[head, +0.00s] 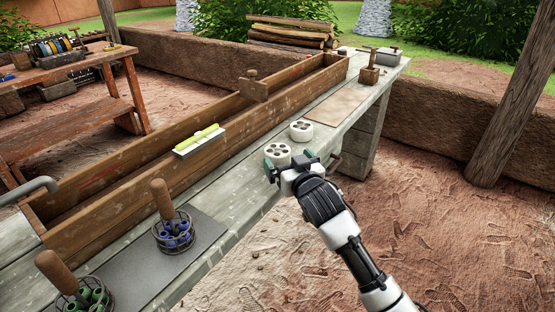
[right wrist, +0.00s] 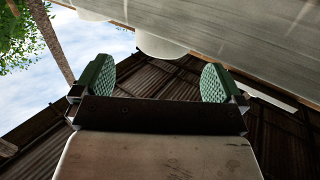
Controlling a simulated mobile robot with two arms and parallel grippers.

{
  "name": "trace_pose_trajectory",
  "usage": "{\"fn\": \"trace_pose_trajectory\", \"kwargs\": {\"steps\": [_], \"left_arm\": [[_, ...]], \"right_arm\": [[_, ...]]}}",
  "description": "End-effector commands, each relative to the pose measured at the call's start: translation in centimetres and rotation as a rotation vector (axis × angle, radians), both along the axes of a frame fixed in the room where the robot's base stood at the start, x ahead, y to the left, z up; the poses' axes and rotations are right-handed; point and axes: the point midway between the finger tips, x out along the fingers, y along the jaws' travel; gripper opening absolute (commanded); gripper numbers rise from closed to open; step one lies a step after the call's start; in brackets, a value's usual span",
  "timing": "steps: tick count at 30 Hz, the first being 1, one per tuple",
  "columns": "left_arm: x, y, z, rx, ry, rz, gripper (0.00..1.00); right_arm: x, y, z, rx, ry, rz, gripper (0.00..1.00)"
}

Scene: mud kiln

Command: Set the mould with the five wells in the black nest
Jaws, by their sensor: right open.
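Two round pale moulds stand on the grey bench: a nearer mould (head: 278,150) with several dark wells, and a smaller-looking farther mould (head: 301,130) with wells too. I cannot count the wells surely on either. My right gripper (head: 290,166) is open and empty at the bench's front edge, just in front of the nearer mould and overlapping its lower edge in the head view. In the right wrist view the green-padded fingers (right wrist: 158,82) are wide apart, with a white rounded mould side (right wrist: 158,46) beyond them. I cannot make out a black nest. My left gripper is not in view.
Wire baskets (head: 173,232) with wooden-handled tools stand at left on a dark mat (head: 205,240). A brown board (head: 335,106) lies beyond the moulds.

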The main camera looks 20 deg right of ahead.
Motion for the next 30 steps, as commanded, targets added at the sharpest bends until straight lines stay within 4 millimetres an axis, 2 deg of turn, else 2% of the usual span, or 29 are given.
{"fn": "trace_pose_trajectory", "kwargs": {"steps": [5,15,23,24,26,30], "left_arm": [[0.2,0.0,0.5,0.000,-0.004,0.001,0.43],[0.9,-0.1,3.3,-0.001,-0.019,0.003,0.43],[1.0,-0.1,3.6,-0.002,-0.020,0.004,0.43],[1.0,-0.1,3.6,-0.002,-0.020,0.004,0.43],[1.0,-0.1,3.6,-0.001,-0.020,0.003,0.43],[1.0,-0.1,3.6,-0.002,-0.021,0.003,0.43]], "right_arm": [[1.3,0.2,-0.3,0.001,0.001,-0.001,1.00],[5.5,0.8,-1.0,0.002,0.000,0.000,1.00],[5.8,0.8,-1.0,0.001,0.000,0.000,1.00],[5.8,0.8,-1.0,0.001,0.000,0.000,0.98],[5.8,0.8,-1.0,0.001,0.000,0.000,0.89],[5.8,0.8,-1.0,0.001,0.000,0.000,0.68]]}}
